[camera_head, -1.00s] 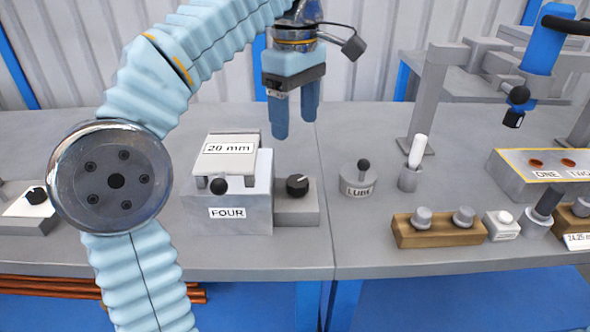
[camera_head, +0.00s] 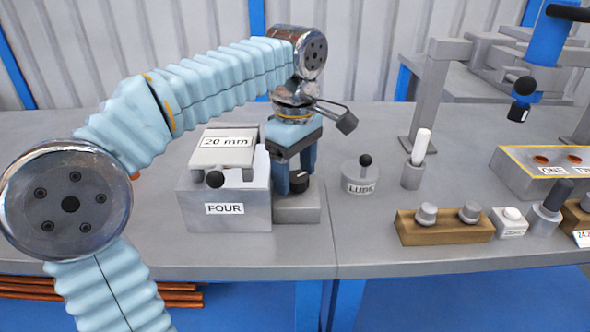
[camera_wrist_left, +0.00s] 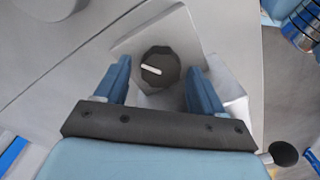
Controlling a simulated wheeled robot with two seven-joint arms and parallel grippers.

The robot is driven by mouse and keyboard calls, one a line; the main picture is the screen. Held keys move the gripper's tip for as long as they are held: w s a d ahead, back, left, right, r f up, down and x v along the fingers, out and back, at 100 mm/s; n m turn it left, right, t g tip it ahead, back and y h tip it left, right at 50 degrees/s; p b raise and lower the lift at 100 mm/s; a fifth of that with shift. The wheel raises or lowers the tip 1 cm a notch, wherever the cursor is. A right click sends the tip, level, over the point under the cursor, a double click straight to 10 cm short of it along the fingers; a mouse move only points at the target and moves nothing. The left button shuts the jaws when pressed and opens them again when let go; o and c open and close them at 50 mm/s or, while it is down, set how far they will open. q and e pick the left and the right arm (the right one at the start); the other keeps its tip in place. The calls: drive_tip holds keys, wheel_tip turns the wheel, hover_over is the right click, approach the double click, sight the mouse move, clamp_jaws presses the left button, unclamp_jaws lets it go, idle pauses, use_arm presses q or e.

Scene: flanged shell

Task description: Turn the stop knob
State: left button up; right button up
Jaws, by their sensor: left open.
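The stop knob, a dark round knob with a white pointer line, sits on a low grey block (camera_head: 296,214) to the right of the grey FOUR block (camera_head: 240,205). In the left wrist view the knob (camera_wrist_left: 158,67) shows whole, between the two blue fingers, with gaps on both sides. In the head view the knob (camera_head: 300,183) is partly hidden by the fingers. My left gripper (camera_head: 294,176) is open and points down around the knob; it also shows in the left wrist view (camera_wrist_left: 159,72). My right gripper is in neither view.
A LUBE pot (camera_head: 360,178) with a black knob stands to the right. A wooden block (camera_head: 445,230) with metal pegs lies farther right. The bench front is clear.

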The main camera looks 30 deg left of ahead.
use_arm(q)
drive_tip(key=c, duration=1.1)
drive_tip(key=shift+o, duration=0.2)
drive_tip(key=m+p, duration=0.2)
drive_tip(key=m, duration=0.1)
drive_tip(key=shift+r, duration=0.15)
drive_tip(key=m+p, duration=0.1)
drive_tip(key=m, duration=0.2)
drive_tip(key=shift+w, duration=0.15)
drive_tip(key=m, duration=0.5)
drive_tip(key=shift+d+m, duration=0.15)
drive_tip(key=shift+m, duration=0.15)
drive_tip(key=m, duration=0.5)
drive_tip(key=shift+w+d, duration=0.1)
